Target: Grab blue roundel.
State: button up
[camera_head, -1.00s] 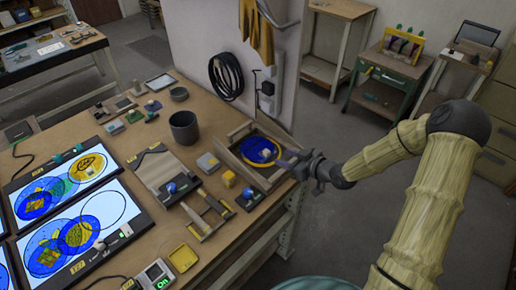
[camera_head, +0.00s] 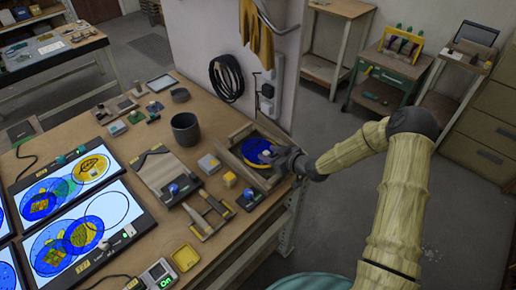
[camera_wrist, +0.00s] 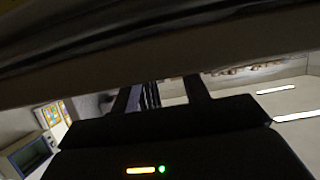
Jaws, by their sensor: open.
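The blue roundel (camera_head: 255,148) with a yellow patch lies in a wooden tray (camera_head: 230,161) at the right side of the bench in the head view. My gripper (camera_head: 279,160) is over the tray's right side, close to the roundel's right edge and covering part of it. Whether it touches the roundel I cannot tell. In the wrist view my gripper (camera_wrist: 160,92) shows two dark fingers apart, with no roundel visible between them. A dark, blurred edge crosses the top of that view; I cannot tell what it is.
A wall panel with a black cable coil (camera_head: 226,78) stands behind the tray. A dark cup (camera_head: 185,130), a small yellow block (camera_head: 230,179) and stands with blue knobs are left of it. Lit light panels (camera_head: 85,222) with round glass pieces lie at the left.

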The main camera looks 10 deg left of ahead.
jog(key=shift+w+a+f, duration=0.15)
jog(key=shift+w+a, duration=0.1)
jog(key=shift+a, duration=0.05)
grip_shut()
dwell(0.3)
notch_tip(320, 180, up, 10)
jog(key=b, duration=0.1)
jog(key=shift+b, duration=0.35)
dwell(0.6)
